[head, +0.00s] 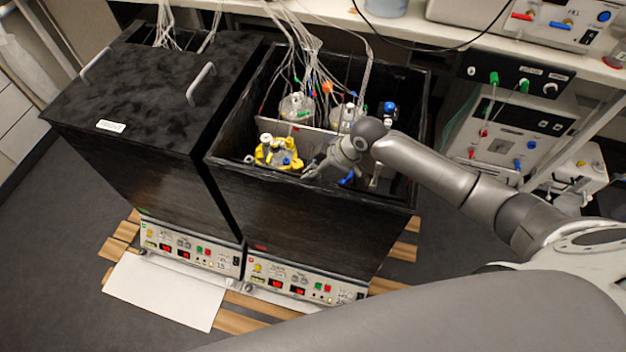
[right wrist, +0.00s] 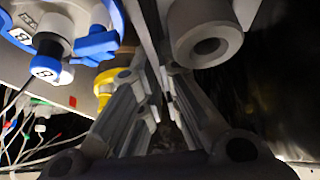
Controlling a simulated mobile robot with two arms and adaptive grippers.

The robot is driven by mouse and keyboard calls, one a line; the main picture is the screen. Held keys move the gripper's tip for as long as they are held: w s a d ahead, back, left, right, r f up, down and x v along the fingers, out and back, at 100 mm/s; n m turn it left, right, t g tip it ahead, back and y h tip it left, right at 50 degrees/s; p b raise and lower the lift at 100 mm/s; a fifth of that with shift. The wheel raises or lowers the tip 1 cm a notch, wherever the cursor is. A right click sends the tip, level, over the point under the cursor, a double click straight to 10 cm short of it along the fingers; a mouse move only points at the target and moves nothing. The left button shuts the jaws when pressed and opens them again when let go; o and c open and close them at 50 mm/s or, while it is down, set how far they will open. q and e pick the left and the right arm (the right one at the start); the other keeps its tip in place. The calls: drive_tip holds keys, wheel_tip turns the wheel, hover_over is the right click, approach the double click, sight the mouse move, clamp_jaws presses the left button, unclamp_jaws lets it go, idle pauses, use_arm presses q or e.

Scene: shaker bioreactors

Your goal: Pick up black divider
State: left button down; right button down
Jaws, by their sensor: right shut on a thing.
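The divider is a thin upright plate (head: 318,136) across the inside of the open black box in the head view. It looks grey under the light, and vessels and my gripper hide parts of it. My right gripper (head: 316,168) reaches into the box from the right, just beside the yellow-topped vessel. In the right wrist view my right gripper (right wrist: 158,95) has its fingers close together, shut on the thin plate, whose edge (right wrist: 148,28) runs up between them. The gripped spot itself is mostly hidden by the fingers. My left gripper is in neither view.
A yellow-topped vessel (head: 278,154) stands at the box's front left. Other vessels with a blue cap (head: 389,108) and many tubes stand behind the plate. The open box (head: 300,220) has high walls. A lidded black box (head: 150,90) stands to its left.

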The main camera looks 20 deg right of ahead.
wheel_tip(320, 180, up, 27)
drive_tip(key=p, duration=0.1)
drive_tip(key=shift+w+a+p, duration=0.15)
drive_tip(key=shift+p, duration=0.25)
idle(0.4)
